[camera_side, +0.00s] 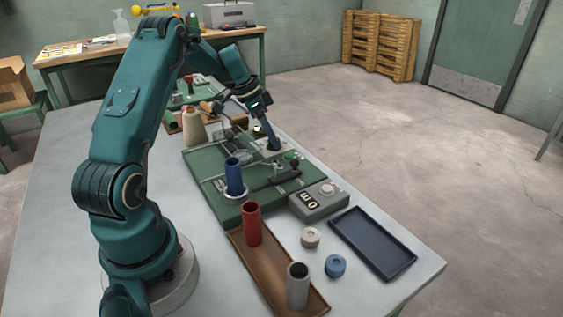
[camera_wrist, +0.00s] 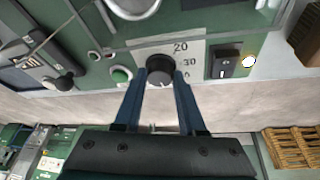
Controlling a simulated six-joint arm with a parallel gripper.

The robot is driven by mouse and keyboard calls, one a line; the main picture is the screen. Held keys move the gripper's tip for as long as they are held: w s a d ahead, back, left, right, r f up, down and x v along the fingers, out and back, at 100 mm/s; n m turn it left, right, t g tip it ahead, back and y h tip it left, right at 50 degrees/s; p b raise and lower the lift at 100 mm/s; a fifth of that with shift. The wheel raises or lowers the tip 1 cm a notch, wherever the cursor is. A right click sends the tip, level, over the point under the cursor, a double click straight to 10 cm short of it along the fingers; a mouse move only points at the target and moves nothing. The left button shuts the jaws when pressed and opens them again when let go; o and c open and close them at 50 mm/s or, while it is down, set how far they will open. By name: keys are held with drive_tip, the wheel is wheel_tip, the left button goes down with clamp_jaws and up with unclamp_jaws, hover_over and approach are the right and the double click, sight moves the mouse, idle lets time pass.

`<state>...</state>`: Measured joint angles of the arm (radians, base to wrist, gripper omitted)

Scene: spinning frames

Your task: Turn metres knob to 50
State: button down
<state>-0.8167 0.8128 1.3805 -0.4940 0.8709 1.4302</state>
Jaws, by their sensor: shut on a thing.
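The metres knob (camera_wrist: 160,69) is a dark round knob on a pale dial plate (camera_wrist: 190,50) in the wrist view. The plate shows 20 and 30; other numbers are partly hidden by my finger. I cannot clearly read which number the knob points to. My gripper (camera_wrist: 160,80) has its two blue fingers on either side of the knob, shut on it. In the side view my gripper (camera_side: 274,145) reaches down onto the green machine (camera_side: 222,205) at its far end, and the knob is hidden there.
Beside the dial are a green button (camera_wrist: 121,75), a black rocker switch (camera_wrist: 225,64) and a lit lamp (camera_wrist: 249,62). A blue tube (camera_side: 233,177) stands on the machine. A counter box (camera_side: 319,200), a wooden tray (camera_side: 275,278) with tubes and an empty dark tray (camera_side: 372,243) stand nearer.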

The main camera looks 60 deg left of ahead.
idle(0.3)
drive_tip(key=shift+c, duration=2.4)
unclamp_jaws()
drive_tip(key=shift+v, duration=2.6)
